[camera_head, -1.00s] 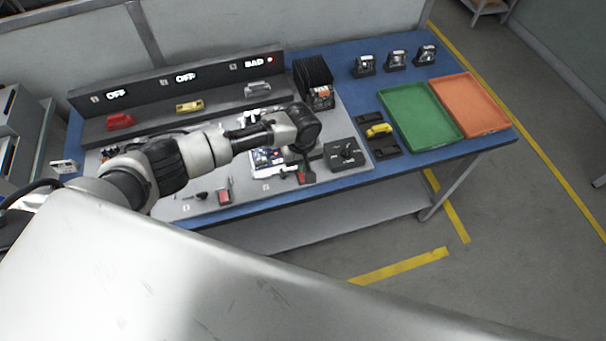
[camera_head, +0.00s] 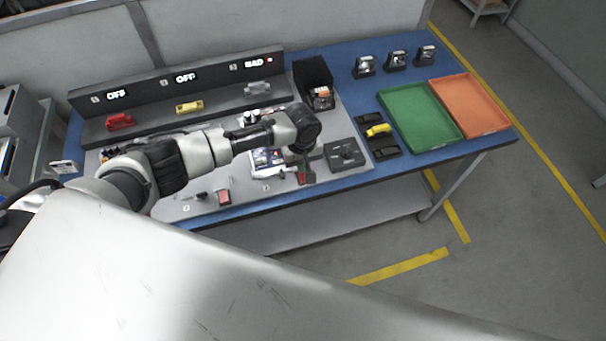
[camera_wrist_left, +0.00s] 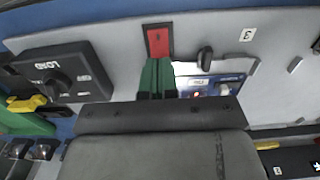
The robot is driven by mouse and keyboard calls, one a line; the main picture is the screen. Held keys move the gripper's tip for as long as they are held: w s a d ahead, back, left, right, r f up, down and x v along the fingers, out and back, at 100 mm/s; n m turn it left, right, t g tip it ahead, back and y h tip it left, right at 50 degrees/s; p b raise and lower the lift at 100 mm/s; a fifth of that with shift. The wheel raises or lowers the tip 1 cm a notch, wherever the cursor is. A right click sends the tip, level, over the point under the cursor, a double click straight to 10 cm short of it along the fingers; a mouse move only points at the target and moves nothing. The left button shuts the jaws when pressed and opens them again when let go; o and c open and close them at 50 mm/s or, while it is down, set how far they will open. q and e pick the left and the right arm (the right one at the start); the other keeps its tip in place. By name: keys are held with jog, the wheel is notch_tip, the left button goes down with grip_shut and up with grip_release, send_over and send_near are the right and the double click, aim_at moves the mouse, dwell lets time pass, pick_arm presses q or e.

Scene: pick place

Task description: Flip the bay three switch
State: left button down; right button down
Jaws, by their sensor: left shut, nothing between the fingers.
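The bay three station shows in the left wrist view as a white "3" label (camera_wrist_left: 247,34), a small black toggle switch (camera_wrist_left: 205,58) and a red square (camera_wrist_left: 158,42) on the grey board. My left gripper (camera_wrist_left: 157,66) is shut and empty, its green fingers pointing at the red square, left of the toggle. I cannot tell whether the tips touch the board. In the head view my left gripper (camera_head: 302,163) is low over the board beside the red square (camera_head: 306,179); it hides the toggle's surroundings. The third display (camera_head: 254,64) reads "BAD" with a red light. My right gripper is not in view.
A black LOAD knob box (camera_head: 344,154) stands close right of the gripper. A green tray (camera_head: 420,112) and an orange tray (camera_head: 468,105) lie farther right. A circuit unit with a lit red light (camera_wrist_left: 197,94) sits near the fingers.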

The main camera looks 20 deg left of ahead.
pick_arm(q)
jog(key=shift+s+f+b, duration=0.1)
jog(key=shift+f+b, duration=0.65)
jog(key=shift+f, duration=0.6)
dwell(1.1)
jog(key=shift+r+p, duration=0.7)
jog(key=shift+p, duration=0.15)
notch_tip(320, 180, up, 6)
jog(key=p, duration=0.6)
jog(key=shift+f, duration=0.2)
